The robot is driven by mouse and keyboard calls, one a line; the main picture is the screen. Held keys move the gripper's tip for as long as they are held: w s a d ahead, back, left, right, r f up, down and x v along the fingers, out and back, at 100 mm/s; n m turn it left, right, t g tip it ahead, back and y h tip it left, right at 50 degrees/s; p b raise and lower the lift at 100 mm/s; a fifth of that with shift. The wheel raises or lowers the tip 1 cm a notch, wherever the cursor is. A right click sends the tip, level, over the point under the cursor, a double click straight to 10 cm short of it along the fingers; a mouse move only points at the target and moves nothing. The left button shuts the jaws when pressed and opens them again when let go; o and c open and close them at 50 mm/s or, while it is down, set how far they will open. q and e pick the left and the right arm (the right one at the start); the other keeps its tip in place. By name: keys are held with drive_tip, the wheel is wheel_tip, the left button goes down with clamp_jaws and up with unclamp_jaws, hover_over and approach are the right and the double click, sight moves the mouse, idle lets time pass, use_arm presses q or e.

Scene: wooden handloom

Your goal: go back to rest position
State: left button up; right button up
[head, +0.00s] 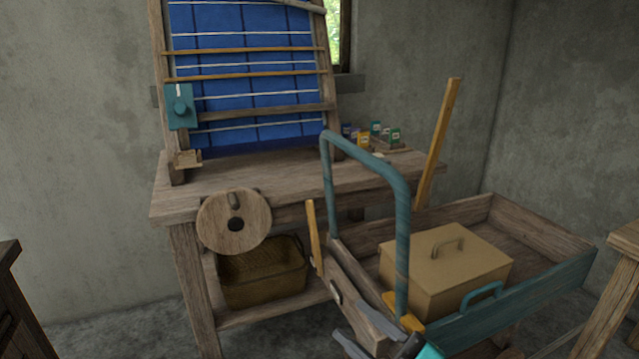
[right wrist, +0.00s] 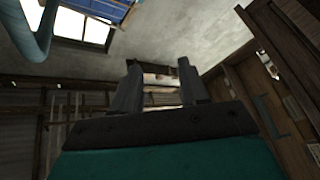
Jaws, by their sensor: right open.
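My right gripper (head: 362,328) is at the bottom of the head view, in front of the cart's near side. Only its grey fingers and a bit of teal body show there. In the right wrist view its two dark fingers (right wrist: 158,80) stand apart, with nothing held between them. My left gripper is not in view. The wooden handloom (head: 290,180) with blue cloth stands behind, and a round wooden disc (head: 234,222) is on its front.
A wooden cart (head: 545,235) with a teal handle frame (head: 402,230) stands close by the right gripper. A lidded tan box (head: 445,262) sits in it. A woven basket (head: 262,275) is on the loom's lower shelf. Small coloured containers (head: 364,139) stand on the tabletop.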

drive_tip(key=s+d+f+m+t+h, duration=0.2)
drive_tip(key=d+f+m+h, duration=0.65)
drive_tip(key=m+h, duration=0.3)
drive_tip(key=s+f+m+g, duration=0.4)
drive_tip(key=s+f+g, duration=0.1)
drive_tip(key=s+f, duration=0.5)
use_arm(q)
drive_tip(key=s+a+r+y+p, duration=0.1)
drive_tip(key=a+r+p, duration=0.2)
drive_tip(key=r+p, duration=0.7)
drive_tip(key=p, duration=0.4)
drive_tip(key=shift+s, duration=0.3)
use_arm(e)
drive_tip(key=d+r+h, duration=0.2)
drive_tip(key=d+r, duration=0.1)
drive_tip(key=r, duration=0.6)
drive_tip(key=shift+s+r, duration=0.2)
drive_tip(key=shift+s, duration=0.1)
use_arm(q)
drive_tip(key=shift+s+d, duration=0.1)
use_arm(e)
drive_tip(key=shift+d, duration=0.1)
